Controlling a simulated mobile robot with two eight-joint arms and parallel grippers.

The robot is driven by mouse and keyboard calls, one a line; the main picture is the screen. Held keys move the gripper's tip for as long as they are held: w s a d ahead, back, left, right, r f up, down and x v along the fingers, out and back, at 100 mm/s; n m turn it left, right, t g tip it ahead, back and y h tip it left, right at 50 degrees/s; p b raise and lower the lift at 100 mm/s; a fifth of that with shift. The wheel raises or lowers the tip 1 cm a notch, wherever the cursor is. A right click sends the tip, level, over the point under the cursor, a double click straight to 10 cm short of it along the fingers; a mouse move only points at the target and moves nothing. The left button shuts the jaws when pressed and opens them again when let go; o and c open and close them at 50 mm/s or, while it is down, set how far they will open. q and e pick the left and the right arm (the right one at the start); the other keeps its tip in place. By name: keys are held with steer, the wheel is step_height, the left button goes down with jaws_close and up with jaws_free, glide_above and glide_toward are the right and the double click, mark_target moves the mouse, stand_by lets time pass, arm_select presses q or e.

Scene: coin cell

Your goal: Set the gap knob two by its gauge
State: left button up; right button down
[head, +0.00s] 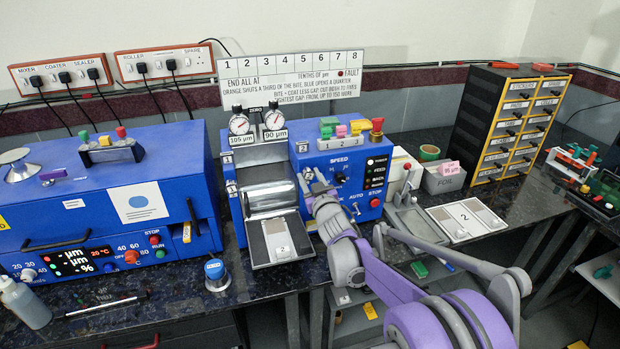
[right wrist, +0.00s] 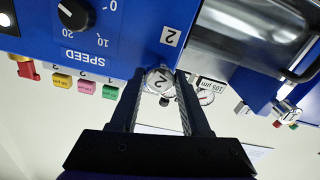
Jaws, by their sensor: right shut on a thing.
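The blue coating machine (head: 345,205) has two round dial gauges on top. The left gauge (head: 239,124) has a plate reading 105 µm, and the right gauge (head: 273,119) has a plate reading 90 µm. My right gripper (head: 307,184) is at the machine's front, right of the roller. In the right wrist view, which is upside down, my right gripper (right wrist: 160,90) is shut on a small round silver knob (right wrist: 158,79) marked 2. My left gripper is not in view.
The silver roller (head: 268,195) is left of my gripper, with a tray (head: 278,242) below. The speed knob (right wrist: 75,14) is close by on the panel. A whiteboard (head: 290,78) stands behind the gauges. A blue-capped jar (head: 216,273) stands on the bench.

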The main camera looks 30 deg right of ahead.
steer(key=shift+n, duration=0.3)
steer(key=shift+n+p, duration=0.3)
steer(key=shift+n, duration=2.2)
steer(key=shift+c, duration=1.9)
jaws_free()
steer(key=b+v, duration=0.1)
steer(key=v, duration=1)
steer(key=shift+d, duration=0.1)
